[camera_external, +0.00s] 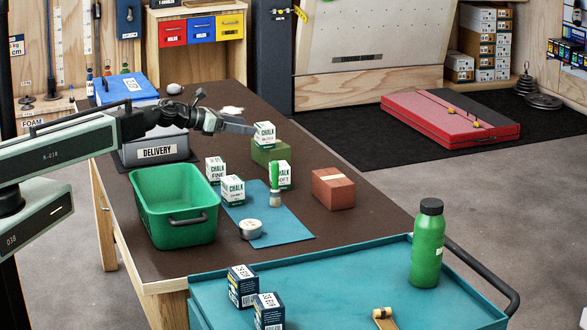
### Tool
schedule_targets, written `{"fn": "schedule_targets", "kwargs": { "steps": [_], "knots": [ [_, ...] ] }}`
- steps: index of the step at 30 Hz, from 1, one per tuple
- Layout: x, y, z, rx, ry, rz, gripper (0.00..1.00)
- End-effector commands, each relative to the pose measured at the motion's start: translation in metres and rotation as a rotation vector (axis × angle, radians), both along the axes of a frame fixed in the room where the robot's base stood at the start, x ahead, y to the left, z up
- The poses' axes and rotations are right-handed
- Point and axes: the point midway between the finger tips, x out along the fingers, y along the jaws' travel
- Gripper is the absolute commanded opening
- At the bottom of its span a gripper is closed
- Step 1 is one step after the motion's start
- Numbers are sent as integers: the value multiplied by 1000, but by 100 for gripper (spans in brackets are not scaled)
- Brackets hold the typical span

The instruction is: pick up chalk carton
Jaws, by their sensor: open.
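Several white and green chalk cartons stand on the brown table (375,228). One chalk carton (264,136) sits on top of a green block (268,153). A second chalk carton (215,171) and a third chalk carton (232,190) stand close together right of the green bin, and another chalk carton (284,176) is partly hidden behind a green-handled brush. My gripper (250,128) is open, reaching in from the left. Its tips are at the left side of the carton on the block. I cannot tell whether they touch it, and the gap between the jaws is not clear.
A green bin (178,232) stands at the table's left. A blue mat (285,236) holds a brush (274,182) and a round tin (250,229). A red-brown block (333,189) lies right. A teal cart (340,275) carries a green bottle (428,245) and dark boxes (241,287).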

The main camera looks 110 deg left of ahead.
Motion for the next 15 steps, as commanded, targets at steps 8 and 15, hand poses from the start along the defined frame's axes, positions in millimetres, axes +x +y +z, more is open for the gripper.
{"fn": "schedule_targets", "kwargs": {
  "steps": [8,15],
  "knots": [
    [20,18,-8,4,5,-4,76],
    [31,30,-16,2,5,-6,76]
  ]
}}
